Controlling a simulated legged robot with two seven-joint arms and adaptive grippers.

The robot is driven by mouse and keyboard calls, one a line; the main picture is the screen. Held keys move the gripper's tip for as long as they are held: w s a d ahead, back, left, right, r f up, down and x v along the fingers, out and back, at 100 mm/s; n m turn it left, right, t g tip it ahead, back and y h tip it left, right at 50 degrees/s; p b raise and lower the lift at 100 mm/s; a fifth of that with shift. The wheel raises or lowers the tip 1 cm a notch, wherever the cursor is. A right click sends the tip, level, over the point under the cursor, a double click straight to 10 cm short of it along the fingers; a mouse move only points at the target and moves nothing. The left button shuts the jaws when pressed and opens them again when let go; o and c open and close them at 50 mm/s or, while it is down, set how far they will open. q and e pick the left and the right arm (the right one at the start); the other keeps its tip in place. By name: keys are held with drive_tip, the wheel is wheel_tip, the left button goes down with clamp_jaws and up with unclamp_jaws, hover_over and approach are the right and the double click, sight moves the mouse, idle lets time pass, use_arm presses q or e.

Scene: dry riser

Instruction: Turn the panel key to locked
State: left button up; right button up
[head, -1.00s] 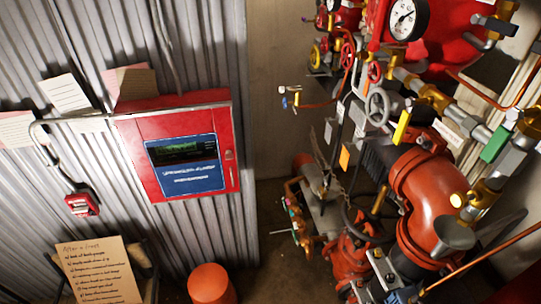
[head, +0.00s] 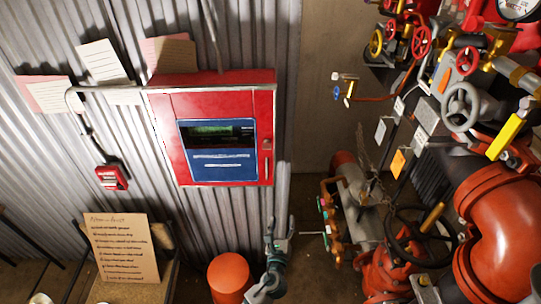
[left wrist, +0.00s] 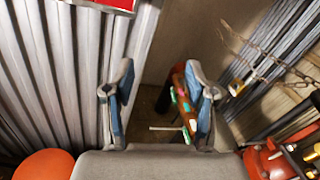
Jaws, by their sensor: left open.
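The red panel (head: 165,150) hangs on the corrugated wall, with a dark screen and a blue label on its front. A small silver fitting (head: 267,145) shows at its right edge; I cannot tell whether it is the key or how it is turned. My left gripper (head: 281,226) is below and right of the panel, apart from it, fingers pointing up. In the left wrist view the left gripper (left wrist: 160,72) is open and empty, with blue pads facing each other. Only the panel's lower edge (left wrist: 112,4) shows there, at the top. My right gripper is not in view.
Red valves and thick pipes (head: 495,220) crowd the right side. An orange-red cylinder (head: 229,275) stands below the panel. A red pull box (head: 112,177) and a handwritten board (head: 122,248) are at left.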

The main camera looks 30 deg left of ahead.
use_arm(q)
drive_tip(key=s+a+r+m+t+y, duration=0.1)
drive_tip(key=s+r+y, duration=0.2)
drive_tip(key=r, duration=0.5)
drive_tip(key=s+a+r+t+y, duration=0.1)
drive_tip(key=s+r+y, duration=0.15)
drive_tip(key=r, duration=0.55)
drive_tip(key=p, duration=0.1)
approach(267, 149)
drive_tip(key=w+a, duration=0.1)
drive_tip(key=p+x, duration=0.1)
drive_tip(key=x, duration=0.6)
drive_tip(key=shift+w, duration=0.45)
drive_tip(key=shift+w+a+r+h, duration=0.15)
drive_tip(key=shift+w+a+h, duration=0.1)
drive_tip(key=shift+w+a, duration=0.15)
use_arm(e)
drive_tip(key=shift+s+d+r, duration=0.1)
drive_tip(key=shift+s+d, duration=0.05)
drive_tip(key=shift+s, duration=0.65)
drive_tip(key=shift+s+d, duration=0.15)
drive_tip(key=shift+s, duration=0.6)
use_arm(q)
clamp_jaws()
